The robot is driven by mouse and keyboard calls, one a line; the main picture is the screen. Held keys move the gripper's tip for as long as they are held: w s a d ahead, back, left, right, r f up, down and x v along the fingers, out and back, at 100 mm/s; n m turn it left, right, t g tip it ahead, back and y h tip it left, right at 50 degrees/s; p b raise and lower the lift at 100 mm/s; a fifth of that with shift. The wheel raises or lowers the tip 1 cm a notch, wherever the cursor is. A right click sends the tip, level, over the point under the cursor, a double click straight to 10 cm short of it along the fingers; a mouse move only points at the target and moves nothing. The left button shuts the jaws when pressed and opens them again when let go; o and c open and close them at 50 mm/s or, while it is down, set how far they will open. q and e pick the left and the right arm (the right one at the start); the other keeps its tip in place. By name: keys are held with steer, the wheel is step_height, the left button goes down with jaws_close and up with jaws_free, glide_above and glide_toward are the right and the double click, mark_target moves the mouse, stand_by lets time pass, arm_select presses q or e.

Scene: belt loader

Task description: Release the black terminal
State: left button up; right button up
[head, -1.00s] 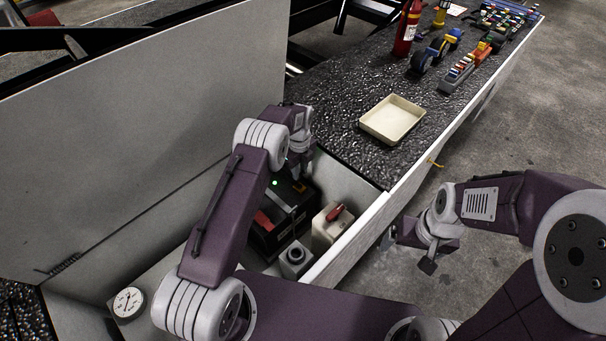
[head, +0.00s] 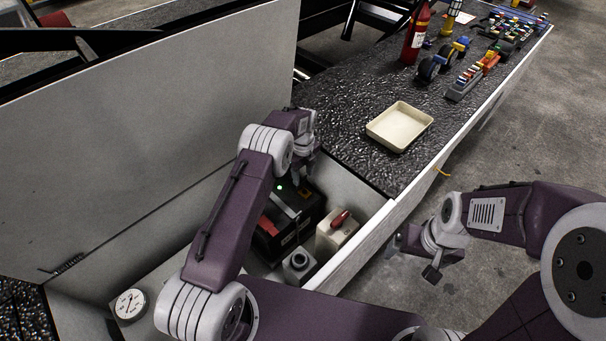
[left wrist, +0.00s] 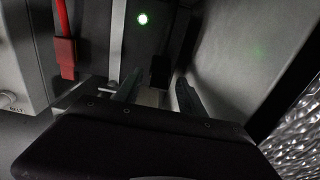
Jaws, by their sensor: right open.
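The black battery (head: 296,232) sits in the open compartment, with a grey strap across it. In the left wrist view, the black terminal (left wrist: 160,72) shows beyond and between the fingers, apart from them. The red terminal clamp (left wrist: 65,58) with its red cable is at the left of that view. My left gripper (left wrist: 158,92) is open and empty, fingers spread; in the head view it hangs above the battery's far side (head: 298,180), partly hidden by my own wrist. My right gripper (head: 414,260) is open and empty, outside the compartment over the floor.
A white box with a red handle (head: 335,232) and a grey block (head: 298,264) stand beside the battery. A raised panel (head: 140,130) is at the left. A cream tray (head: 372,131) and a red extinguisher (head: 414,40) are on the dark deck. A round gauge (head: 130,304) is at lower left.

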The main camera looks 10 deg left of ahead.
arm_select(q)
step_height(320, 180, up, 9)
steer(key=shift+p, duration=0.4)
steer(key=shift+c, duration=0.9)
steer(key=s+d, duration=0.2)
steer(key=s, duration=0.1)
steer(key=shift+d+f, duration=0.2)
steer(key=shift+f, duration=0.1)
jaws_close()
step_height(320, 180, down, 9)
steer(key=s+d+b, duration=0.1)
steer(key=d+b, duration=0.1)
steer(key=shift+w+a+r+h+p, duration=0.1)
steer(key=shift+w+a+r, duration=0.2)
steer(key=shift+a, duration=0.2)
steer(key=shift+w+a+r+h+p, duration=0.1)
steer(key=shift+w+a+r+p, duration=0.1)
steer(key=shift+w+a, duration=0.2)
steer(key=shift+w+a+r+h+p, duration=0.1)
steer(key=shift+w+a+r, duration=0.2)
steer(key=shift+a, duration=0.25)
